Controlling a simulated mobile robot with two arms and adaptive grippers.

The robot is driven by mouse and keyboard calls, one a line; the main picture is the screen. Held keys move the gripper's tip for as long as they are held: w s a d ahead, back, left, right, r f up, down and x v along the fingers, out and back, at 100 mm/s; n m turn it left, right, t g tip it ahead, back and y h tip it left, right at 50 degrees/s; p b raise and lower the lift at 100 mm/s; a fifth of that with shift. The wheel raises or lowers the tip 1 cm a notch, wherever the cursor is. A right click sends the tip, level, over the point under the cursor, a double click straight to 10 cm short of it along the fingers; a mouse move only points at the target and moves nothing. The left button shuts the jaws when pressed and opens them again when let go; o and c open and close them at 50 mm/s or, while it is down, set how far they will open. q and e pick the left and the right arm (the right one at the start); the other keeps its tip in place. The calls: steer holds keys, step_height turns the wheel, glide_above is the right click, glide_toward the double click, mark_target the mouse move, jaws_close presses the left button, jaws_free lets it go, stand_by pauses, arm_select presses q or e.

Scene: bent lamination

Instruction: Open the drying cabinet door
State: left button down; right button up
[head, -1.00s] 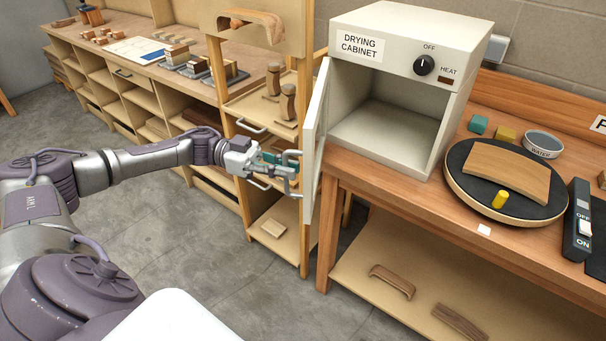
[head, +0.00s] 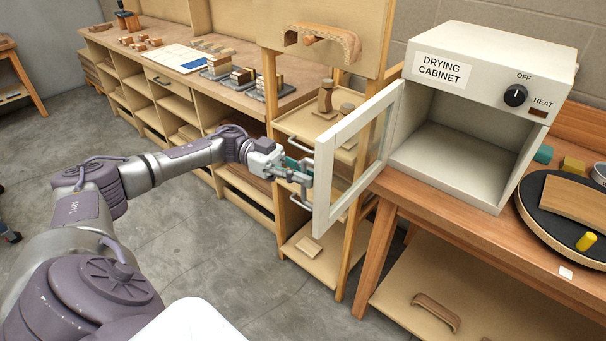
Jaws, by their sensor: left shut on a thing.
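The drying cabinet (head: 490,75) is a cream box with a label and a dial, standing on the wooden bench at the right. Its front opening is uncovered and the inside looks empty. Its door (head: 326,185), a pale frame with a clear pane, stands swung out wide to the left, hinged at the cabinet's left side. My left gripper (head: 305,178) is at the door's outer free edge, shut on the door's handle, which is mostly hidden by the fingers. My right gripper is not in view.
A wooden shelf unit (head: 283,240) with drawer handles stands just behind the door and my left gripper. A turntable (head: 550,222) with a curved wood piece and a yellow peg is on the bench at right.

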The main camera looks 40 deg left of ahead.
arm_select(q)
steer(key=c, duration=1.2)
jaws_free()
steer(key=s+a, duration=0.1)
steer(key=a, duration=1.1)
steer(key=shift+d, duration=0.1)
